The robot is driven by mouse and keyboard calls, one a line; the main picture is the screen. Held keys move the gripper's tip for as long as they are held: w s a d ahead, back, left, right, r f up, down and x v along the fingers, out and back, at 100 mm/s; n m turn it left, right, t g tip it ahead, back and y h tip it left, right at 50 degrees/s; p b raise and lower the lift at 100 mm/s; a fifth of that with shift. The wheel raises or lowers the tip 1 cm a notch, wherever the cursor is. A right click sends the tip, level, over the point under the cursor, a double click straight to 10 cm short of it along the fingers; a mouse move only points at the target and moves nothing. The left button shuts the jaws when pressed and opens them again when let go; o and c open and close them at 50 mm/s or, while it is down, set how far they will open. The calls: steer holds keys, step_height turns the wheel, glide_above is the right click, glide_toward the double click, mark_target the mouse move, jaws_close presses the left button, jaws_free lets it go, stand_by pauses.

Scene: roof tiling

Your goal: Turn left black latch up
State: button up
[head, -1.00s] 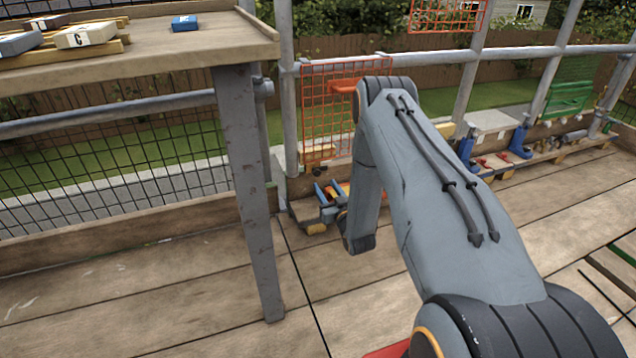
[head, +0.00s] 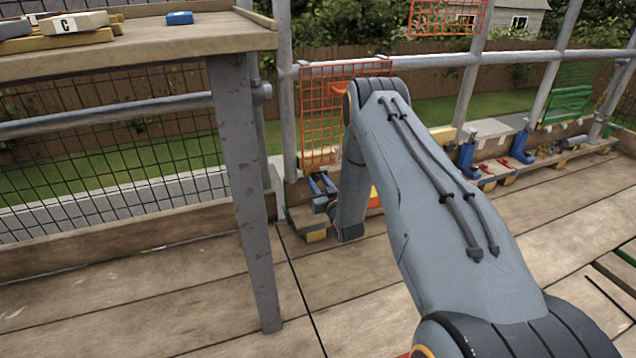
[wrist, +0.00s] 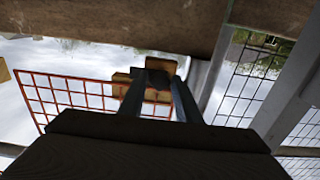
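My gripper (wrist: 159,82) shows in the wrist view with its two grey-blue fingers spread apart. A dark block (wrist: 160,65) shows in the gap at the fingertips, in front of pale wooden pieces (wrist: 122,78). I cannot tell whether the fingers touch it, or whether it is the black latch. No left black latch can be made out for certain in either view. In the head view my forearm hangs down beside the low timber edge at the back, and hides most of what lies behind it.
A wooden table (head: 150,50) with a grey leg stands at the left, holding tile pieces and a blue block (head: 179,18). An orange mesh panel (head: 318,118) hangs on the rail behind my arm. Blue clamps (head: 467,160) stand farther right. The plank floor (head: 150,290) in front is clear.

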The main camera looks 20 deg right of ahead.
steer(key=c, duration=0.6)
steer(key=shift+c, duration=0.2)
steer(key=shift+n+p, duration=0.3)
steer(key=n+p, duration=0.2)
steer(key=n, duration=0.1)
steer(key=shift+r, duration=0.1)
steer(key=n+p, duration=0.2)
steer(key=n, duration=0.2)
steer(key=shift+s+p, duration=0.1)
steer(key=shift+p, duration=0.25)
steer(key=n+p, duration=0.2)
steer(key=n, duration=0.3)
steer(key=shift+n, duration=0.3)
steer(key=n+p, duration=0.2)
steer(key=n, duration=0.2)
steer(key=shift+n, duration=0.3)
